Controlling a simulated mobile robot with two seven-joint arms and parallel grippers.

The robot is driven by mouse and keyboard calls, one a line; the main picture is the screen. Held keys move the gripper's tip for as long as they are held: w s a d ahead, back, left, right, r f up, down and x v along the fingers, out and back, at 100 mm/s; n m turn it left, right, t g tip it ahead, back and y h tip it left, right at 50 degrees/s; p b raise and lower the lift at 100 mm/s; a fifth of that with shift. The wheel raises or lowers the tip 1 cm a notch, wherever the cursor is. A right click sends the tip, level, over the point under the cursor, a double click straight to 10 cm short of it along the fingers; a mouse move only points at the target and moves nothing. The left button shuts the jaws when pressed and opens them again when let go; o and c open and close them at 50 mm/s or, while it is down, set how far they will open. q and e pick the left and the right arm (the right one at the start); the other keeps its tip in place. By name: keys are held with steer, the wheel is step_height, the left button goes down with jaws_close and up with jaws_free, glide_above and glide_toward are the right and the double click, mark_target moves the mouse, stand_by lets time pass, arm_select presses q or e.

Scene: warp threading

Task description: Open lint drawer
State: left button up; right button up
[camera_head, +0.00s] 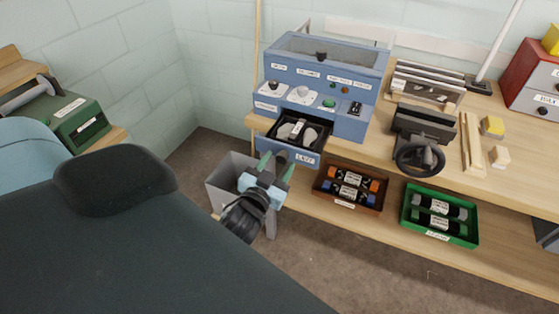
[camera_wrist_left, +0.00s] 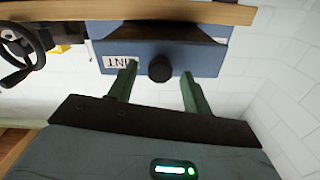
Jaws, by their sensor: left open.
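The blue lint drawer (camera_head: 304,157) stands pulled out from the front of the blue machine (camera_head: 347,124). Its dark inside shows grey lint (camera_head: 296,131). In the left wrist view the blue drawer front (camera_wrist_left: 205,62) carries a LINT label and a round black knob (camera_wrist_left: 160,69). My left gripper (camera_head: 276,166) is open in front of the drawer. In the left wrist view its green fingers (camera_wrist_left: 159,76) stand on either side of the knob, apart from it. In the head view the gripper hides the knob. My right gripper is not in view.
A grey bin (camera_head: 221,184) stands on the floor beside and below my left gripper. An orange-brown tray (camera_head: 349,199) and a green tray (camera_head: 441,237) sit on the lower shelf. A black clamp with a handwheel (camera_head: 421,157) stands on the bench (camera_head: 498,183) right of the machine.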

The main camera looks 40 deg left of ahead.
arm_select(q)
steer(key=v, duration=0.6)
steer(key=shift+s+b, duration=0.35)
steer(key=shift+b, duration=0.05)
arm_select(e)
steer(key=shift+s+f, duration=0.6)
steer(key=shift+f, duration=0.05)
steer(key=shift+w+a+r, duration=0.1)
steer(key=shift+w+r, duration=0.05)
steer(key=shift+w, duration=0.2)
arm_select(q)
steer(key=s+d+f+m+g+h+p, duration=0.1)
steer(key=s+d+f+g+h, duration=0.2)
steer(key=s+f, duration=0.6)
steer(key=s+d+f+m+g+h+p, duration=0.1)
steer(key=s+d+f+g, duration=0.4)
steer(key=s, duration=0.9)
steer(key=d+f+h+p, duration=0.1)
steer(key=d+f+h, duration=0.1)
steer(key=f, duration=0.3)
steer(key=shift+d+f+g+p, duration=0.15)
steer(key=shift+d+g+p, duration=0.15)
steer(key=shift+d, duration=0.2)
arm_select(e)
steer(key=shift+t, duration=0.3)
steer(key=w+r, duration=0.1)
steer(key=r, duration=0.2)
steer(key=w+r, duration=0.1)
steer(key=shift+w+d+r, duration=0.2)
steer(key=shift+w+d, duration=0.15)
